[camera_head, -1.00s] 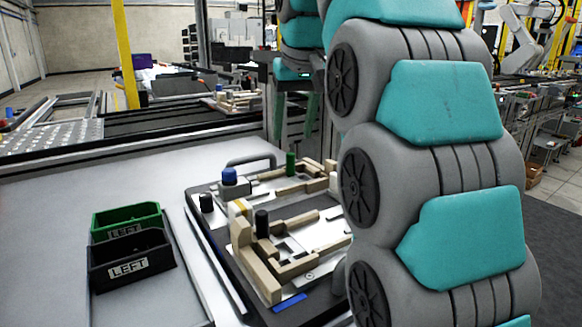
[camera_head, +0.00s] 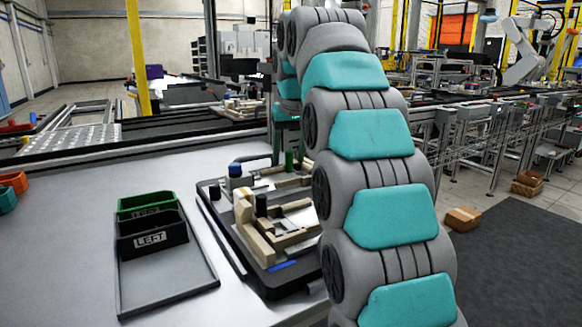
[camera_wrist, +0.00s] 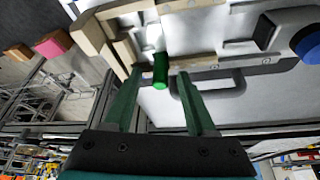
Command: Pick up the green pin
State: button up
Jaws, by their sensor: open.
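The green pin (camera_head: 289,161) stands upright near the back of the pallet fixture (camera_head: 262,280), among beige blocks. In the wrist view the green pin (camera_wrist: 160,70) appears between the two dark green fingers of my gripper (camera_wrist: 159,74), beside a beige block. The fingers are apart, with visible space on both sides of the pin. I cannot tell whether the tips are level with the pin or short of it. In the head view my arm hides much of the gripper and the fixture's right side.
A grey handle (camera_wrist: 190,105) curves close beside the fingers. Green (camera_head: 146,203) and black "LEFT" bins (camera_head: 152,238) sit on a tray at left. The table's left is mostly clear.

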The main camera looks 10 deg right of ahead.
jog(key=shift+w, duration=0.1)
jog(key=shift+c, duration=0.3)
grip_shut()
